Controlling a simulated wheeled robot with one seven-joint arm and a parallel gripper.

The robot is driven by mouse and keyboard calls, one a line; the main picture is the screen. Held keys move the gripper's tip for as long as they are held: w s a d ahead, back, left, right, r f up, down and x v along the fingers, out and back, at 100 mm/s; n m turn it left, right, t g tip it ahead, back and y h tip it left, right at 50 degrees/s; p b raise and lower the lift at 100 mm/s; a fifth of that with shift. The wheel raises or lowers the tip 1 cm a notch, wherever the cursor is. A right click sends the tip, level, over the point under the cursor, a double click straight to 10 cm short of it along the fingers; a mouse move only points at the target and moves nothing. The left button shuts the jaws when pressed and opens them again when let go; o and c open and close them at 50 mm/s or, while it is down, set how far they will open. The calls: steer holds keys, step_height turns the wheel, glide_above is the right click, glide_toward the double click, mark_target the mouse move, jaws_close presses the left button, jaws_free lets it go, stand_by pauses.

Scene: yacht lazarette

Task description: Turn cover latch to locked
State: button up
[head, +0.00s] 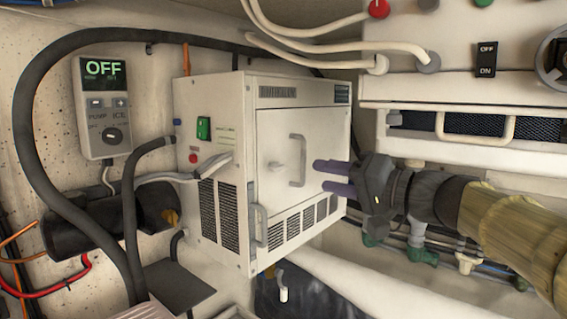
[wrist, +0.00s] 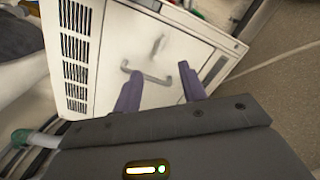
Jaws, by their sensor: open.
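A white box-shaped unit (head: 212,150) has a pale front cover (head: 275,125), also seen in the wrist view (wrist: 120,45). A small pale latch (head: 275,166) sits on the cover, left of a U-shaped handle (head: 299,160). In the wrist view the latch (wrist: 157,46) is small and blurred, beyond the handle (wrist: 147,77). The lock state cannot be read. My gripper (head: 318,175) is open and empty, its purple fingers apart and pointing at the cover from the right. In the wrist view the fingers (wrist: 160,80) stand on either side of part of the handle; contact cannot be told.
A pump panel (head: 103,105) reading OFF hangs on the left wall. Dark hoses (head: 35,150) loop around the unit's left side. A second handle (head: 261,228) is low on its front. A white cabinet (head: 440,92) and pipes (head: 420,256) flank my arm.

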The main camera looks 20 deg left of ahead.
mark_target(282, 168)
steer(key=p+x, duration=0.3)
steer(key=x, duration=0.8)
steer(key=shift+p, duration=0.35)
steer(key=shift+c, duration=0.2)
jaws_close()
steer(key=shift+m+b, duration=1.1)
steer(key=shift+m, duration=0.7)
stand_by(1.1)
steer(key=shift+o, duration=0.2)
jaws_free()
steer(key=shift+w, duration=0.1)
